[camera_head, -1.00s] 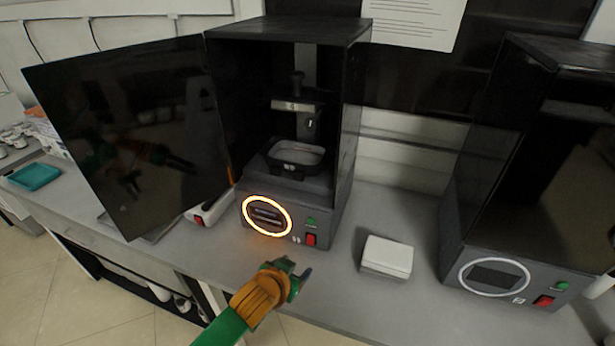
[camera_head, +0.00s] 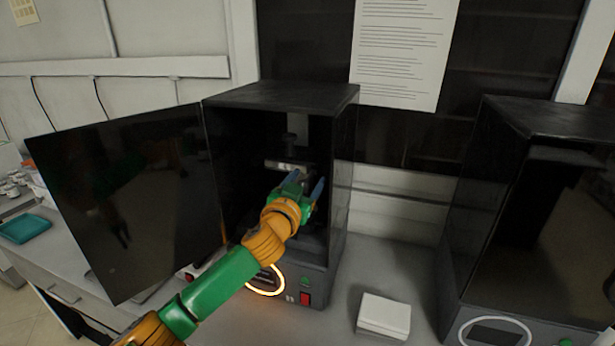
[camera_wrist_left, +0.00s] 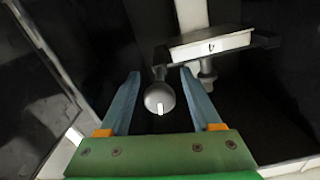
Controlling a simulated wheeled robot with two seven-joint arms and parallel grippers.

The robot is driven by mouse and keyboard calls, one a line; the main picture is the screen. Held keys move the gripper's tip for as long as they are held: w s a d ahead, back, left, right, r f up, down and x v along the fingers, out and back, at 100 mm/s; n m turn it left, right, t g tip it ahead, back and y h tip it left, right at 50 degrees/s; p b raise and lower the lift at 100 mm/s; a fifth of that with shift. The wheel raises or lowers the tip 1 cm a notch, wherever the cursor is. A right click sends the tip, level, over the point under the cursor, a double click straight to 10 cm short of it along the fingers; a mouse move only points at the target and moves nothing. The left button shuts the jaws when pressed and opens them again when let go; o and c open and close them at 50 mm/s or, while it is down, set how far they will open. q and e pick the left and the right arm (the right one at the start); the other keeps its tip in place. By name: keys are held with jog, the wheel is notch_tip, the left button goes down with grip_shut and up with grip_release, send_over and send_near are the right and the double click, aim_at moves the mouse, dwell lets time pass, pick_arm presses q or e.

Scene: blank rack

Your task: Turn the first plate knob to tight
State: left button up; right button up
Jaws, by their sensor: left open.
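The plate knob (camera_wrist_left: 160,98) is a grey round knob with a white mark, seen between my left fingers in the left wrist view. The gripper hides it in the head view. The build plate (camera_head: 284,164) is a light block on a bracket inside the open left printer (camera_head: 340,215); it also shows in the left wrist view (camera_wrist_left: 210,46), behind and right of the knob. My left gripper (camera_head: 308,186) is open, reaching into the printer, its fingers (camera_wrist_left: 162,88) on either side of the knob with gaps. I cannot tell its exact depth. My right gripper is not in view.
The printer's dark door (camera_head: 120,200) stands open at the left. A glowing ring (camera_head: 266,286) is on its front panel. A white box (camera_head: 384,315) lies on the bench. A second, closed printer (camera_head: 510,210) stands at the right.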

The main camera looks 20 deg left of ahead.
pick_arm(q)
jog(key=shift+w, duration=0.25)
grip_shut()
